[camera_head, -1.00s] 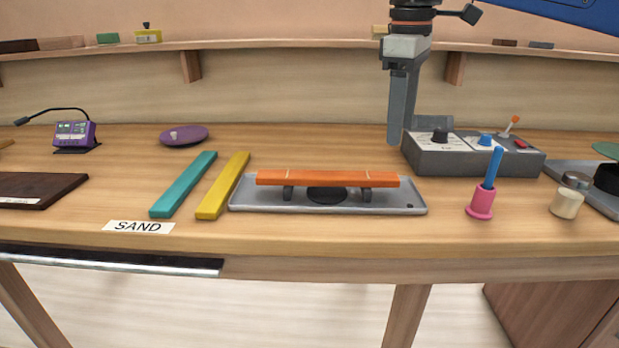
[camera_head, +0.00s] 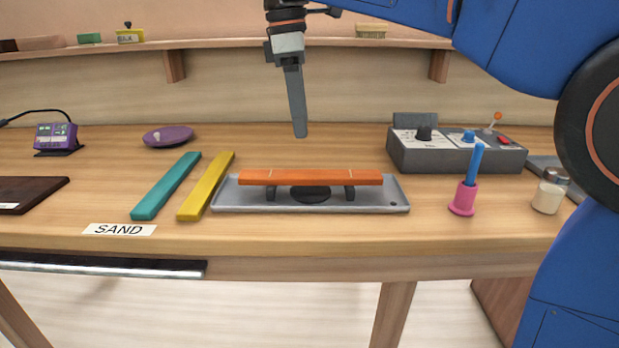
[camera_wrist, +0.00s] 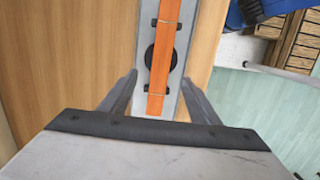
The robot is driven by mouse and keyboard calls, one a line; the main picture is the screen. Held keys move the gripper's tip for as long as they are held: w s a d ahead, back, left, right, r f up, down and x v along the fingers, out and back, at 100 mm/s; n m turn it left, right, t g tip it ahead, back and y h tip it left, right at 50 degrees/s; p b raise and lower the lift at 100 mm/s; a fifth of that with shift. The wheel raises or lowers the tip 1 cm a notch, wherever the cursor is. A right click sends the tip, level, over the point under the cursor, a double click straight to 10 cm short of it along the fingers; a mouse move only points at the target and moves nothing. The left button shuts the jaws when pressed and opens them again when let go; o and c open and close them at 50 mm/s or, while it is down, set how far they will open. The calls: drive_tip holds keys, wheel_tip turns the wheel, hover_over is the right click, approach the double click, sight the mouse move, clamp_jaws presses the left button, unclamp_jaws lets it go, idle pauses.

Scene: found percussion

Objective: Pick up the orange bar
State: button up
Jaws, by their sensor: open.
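The orange bar (camera_head: 345,178) rests across two dark supports on a grey tray (camera_head: 395,206), above a black disc (camera_head: 311,193). In the wrist view the orange bar (camera_wrist: 163,62) runs lengthwise between my two fingers. My gripper (camera_head: 299,134) hangs above and behind the bar in the head view, pointing down, apart from it. In the wrist view my gripper (camera_wrist: 160,85) is open and empty, one finger on each side of the bar.
Teal (camera_head: 166,187) and yellow (camera_head: 206,187) bars lie left of the tray, behind a SAND label (camera_head: 119,230). A grey control box (camera_head: 455,155) stands at the back right. A pink holder (camera_head: 463,199) with a blue stick and a cream jar (camera_head: 548,197) stand right.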

hover_over(310, 174)
drive_tip(key=a, duration=0.1)
drive_tip(key=f, duration=0.5)
drive_tip(key=shift+w+f, duration=0.2)
drive_tip(key=shift+f, duration=0.1)
drive_tip(key=shift+s+d+f, duration=0.1)
drive_tip(key=shift+d+f, duration=0.1)
drive_tip(key=shift+f, duration=1.15)
drive_tip(key=shift+s+d+f, duration=0.1)
drive_tip(key=shift+d+f, duration=0.05)
drive_tip(key=shift+f, duration=1.15)
drive_tip(key=c, duration=1.2)
